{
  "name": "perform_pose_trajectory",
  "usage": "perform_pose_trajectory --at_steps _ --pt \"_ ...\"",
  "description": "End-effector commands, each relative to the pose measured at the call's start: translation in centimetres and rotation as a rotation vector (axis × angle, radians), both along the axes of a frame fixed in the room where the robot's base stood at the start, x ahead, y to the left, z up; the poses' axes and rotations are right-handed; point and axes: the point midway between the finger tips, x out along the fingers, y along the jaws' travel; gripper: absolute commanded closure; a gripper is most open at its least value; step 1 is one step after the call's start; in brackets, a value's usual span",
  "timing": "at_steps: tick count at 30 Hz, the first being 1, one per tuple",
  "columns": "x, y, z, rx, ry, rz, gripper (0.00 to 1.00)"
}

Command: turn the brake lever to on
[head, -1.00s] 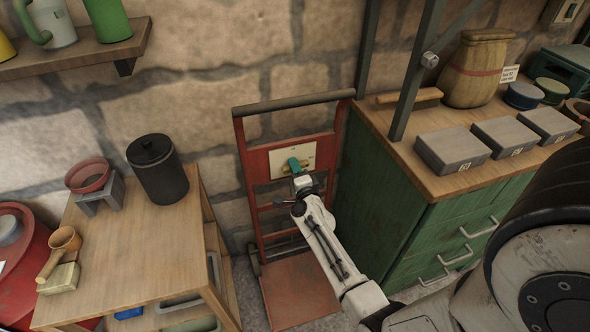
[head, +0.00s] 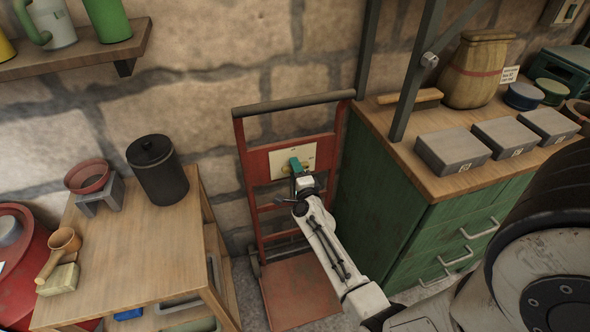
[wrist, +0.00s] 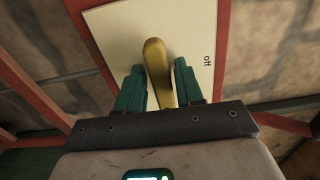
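The brake lever (wrist: 157,62) is a brass-coloured handle on a cream plate (wrist: 205,22), which has the word "off" at its right in the wrist view. The plate (head: 277,164) is fixed to the red upright frame in the head view. My gripper (wrist: 158,82) has its two green fingers on either side of the lever. A small gap shows between the left finger and the lever; the right finger is close to it, and contact cannot be told. In the head view my gripper (head: 295,165) is in front of the plate and hides the lever.
The red frame (head: 328,148) stands against the stone wall. A green cabinet (head: 400,215) with a wooden top is close on the right of my arm. A wooden table (head: 140,250) with a black canister (head: 158,172) stands on the left.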

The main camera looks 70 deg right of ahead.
Motion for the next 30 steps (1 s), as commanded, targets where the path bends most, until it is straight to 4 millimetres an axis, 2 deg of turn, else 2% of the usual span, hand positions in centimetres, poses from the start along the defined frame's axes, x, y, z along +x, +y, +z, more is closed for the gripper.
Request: perform_pose_trajectory --at_steps 3,10,14,24,30 --pt "0.0 0.0 0.0 -0.001 0.0 0.0 0.53" --pt "0.0 0.0 0.1 -0.002 0.001 0.001 0.53" --pt "-0.5 0.7 0.1 -0.002 0.002 0.001 0.53" --pt "-4.6 5.4 0.1 -0.002 0.004 0.002 0.53" --pt "-6.4 7.5 0.0 -0.001 0.002 0.0 0.53"
